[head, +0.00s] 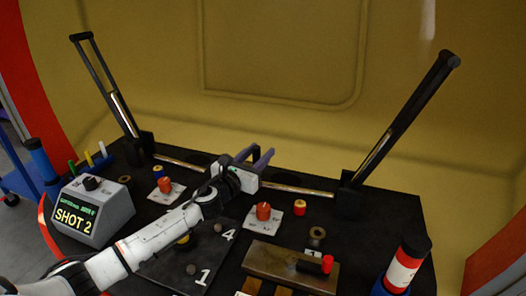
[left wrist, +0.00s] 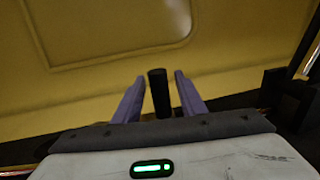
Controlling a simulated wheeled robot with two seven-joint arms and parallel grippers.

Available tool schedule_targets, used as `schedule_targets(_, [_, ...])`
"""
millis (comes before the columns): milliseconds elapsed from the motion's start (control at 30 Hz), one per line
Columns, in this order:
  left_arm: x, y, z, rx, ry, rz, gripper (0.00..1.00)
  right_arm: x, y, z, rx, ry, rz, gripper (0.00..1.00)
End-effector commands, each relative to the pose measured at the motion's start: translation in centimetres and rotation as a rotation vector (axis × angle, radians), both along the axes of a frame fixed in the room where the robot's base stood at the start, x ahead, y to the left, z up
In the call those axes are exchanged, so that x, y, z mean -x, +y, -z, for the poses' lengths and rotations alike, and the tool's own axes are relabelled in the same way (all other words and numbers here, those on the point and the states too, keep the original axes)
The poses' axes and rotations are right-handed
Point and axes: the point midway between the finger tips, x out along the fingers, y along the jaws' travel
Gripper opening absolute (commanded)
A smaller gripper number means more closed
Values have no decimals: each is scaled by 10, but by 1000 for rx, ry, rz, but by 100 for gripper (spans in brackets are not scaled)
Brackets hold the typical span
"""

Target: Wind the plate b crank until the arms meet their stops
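Two long black arms, a left one (head: 108,90) and a right one (head: 405,120), stand raised and lean outward from the back of the dark table. My left gripper (head: 262,158) reaches to the table's back middle. In the left wrist view its two purple fingers (left wrist: 158,90) are apart, with an upright black cylinder (left wrist: 158,104) showing between them and a slim gap on each side. It may be the crank's grip; I cannot tell. The crank's base and any plate b label are hidden or unreadable. My right gripper is not in view.
A grey box (head: 90,212) reading SHOT 2 stands front left. Red knobs sit on white plates (head: 275,222). A yellow wall (head: 290,50) rises behind the table.

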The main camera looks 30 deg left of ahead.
Motion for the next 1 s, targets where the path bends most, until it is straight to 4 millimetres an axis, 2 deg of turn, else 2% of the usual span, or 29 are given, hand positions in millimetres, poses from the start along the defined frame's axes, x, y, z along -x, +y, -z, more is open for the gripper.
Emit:
schedule_targets(33, [-7, 0, 0, 3, -1, -1, 37, -1, 0, 2, 0, -1, 0, 53])
schedule_targets(200, [-20, 1, 1, 1, 1, 0, 37, -2, -1, 2, 0, -4, 0, 53])
schedule_targets(500, [-22, 1, 1, 2, 1, 0, 37, -3, -1, 2, 1, -6, 1, 53])
schedule_targets(533, [-22, 1, 1, 2, 1, 0, 36, -3, -1, 2, 1, -7, 1, 53])
schedule_targets(733, [-22, 1, 1, 2, 1, 0, 2, -3, -2, 2, 2, -8, 0, 53])
schedule_targets(1000, [-21, 1, 1, 1, 1, 4, 0, -4, -2, 2, 2, -9, 1, 53])
